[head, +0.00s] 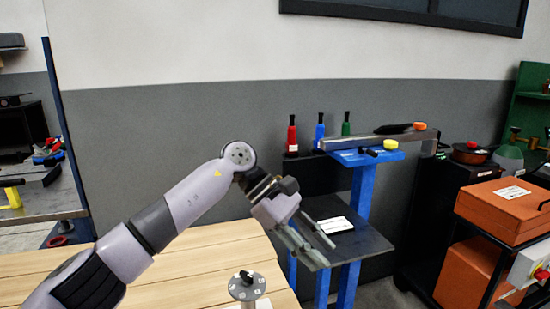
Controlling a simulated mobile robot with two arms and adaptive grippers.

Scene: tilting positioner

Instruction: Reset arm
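My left arm comes in from the lower left. My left gripper (326,256) hangs past the right edge of the wooden table (190,265), in front of the dark shelf of a blue stand. Its two fingers are spread apart, with nothing seen between them. A round grey disc (244,288) with a dark knob on top stands on the table, below and left of the gripper and apart from it. The lower part of the disc's support is cut off by the picture's edge. My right gripper is not in view.
The blue stand (357,215) holds a long grey bar (375,141); red (292,138), blue (319,133) and green (346,126) bottles stand beside it. Orange cases (508,207) are at the right. A workbench (45,203) is at far left. The table's visible middle is clear.

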